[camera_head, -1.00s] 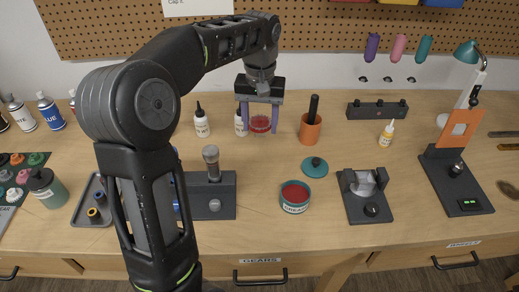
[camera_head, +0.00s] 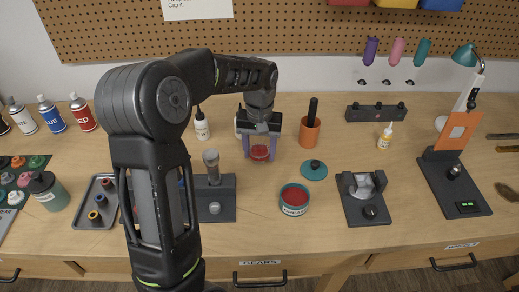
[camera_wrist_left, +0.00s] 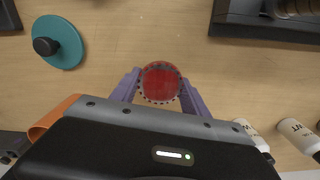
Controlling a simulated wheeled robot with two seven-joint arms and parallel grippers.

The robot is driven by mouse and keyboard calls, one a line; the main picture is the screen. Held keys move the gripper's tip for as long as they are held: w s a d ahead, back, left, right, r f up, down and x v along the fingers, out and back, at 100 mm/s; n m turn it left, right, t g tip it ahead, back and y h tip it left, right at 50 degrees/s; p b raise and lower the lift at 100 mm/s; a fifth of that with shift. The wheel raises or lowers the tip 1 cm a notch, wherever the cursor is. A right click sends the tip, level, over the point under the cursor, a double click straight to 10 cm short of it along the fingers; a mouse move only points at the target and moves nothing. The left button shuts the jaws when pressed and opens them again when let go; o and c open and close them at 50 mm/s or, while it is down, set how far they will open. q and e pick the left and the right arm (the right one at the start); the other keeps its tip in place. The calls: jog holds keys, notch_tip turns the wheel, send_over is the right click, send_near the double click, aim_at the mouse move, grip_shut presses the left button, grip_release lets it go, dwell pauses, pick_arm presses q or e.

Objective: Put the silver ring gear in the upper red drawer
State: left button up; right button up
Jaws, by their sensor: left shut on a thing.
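My left gripper (camera_head: 261,150) has its two purple fingers closed on the sides of a round ring gear (camera_wrist_left: 159,82). The gear has a toothed, dark-dotted rim and red across its middle. It also shows in the head view between the fingertips (camera_head: 260,153). The fingers hold it over the wooden bench; its height above the top is hard to judge. No red drawer can be made out; only wooden bench drawers show below the top. My right gripper is not in view.
An open grease tin (camera_head: 294,199) with red contents and its teal lid (camera_head: 314,170) stand right of the gripper. A dark block (camera_head: 222,204) with an upright shaft is nearer left. An orange cup (camera_head: 309,133) stands behind. The front drawer has a handle (camera_head: 260,284) and a GEARS label.

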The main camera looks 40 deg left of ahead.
aim_at(259, 150)
pick_arm(q)
jog(key=shift+f, duration=0.15)
jog(key=o, duration=1.5)
notch_tip(259, 150, up, 12)
jog(key=shift+r+b, duration=0.2)
jog(key=shift+b, duration=0.15)
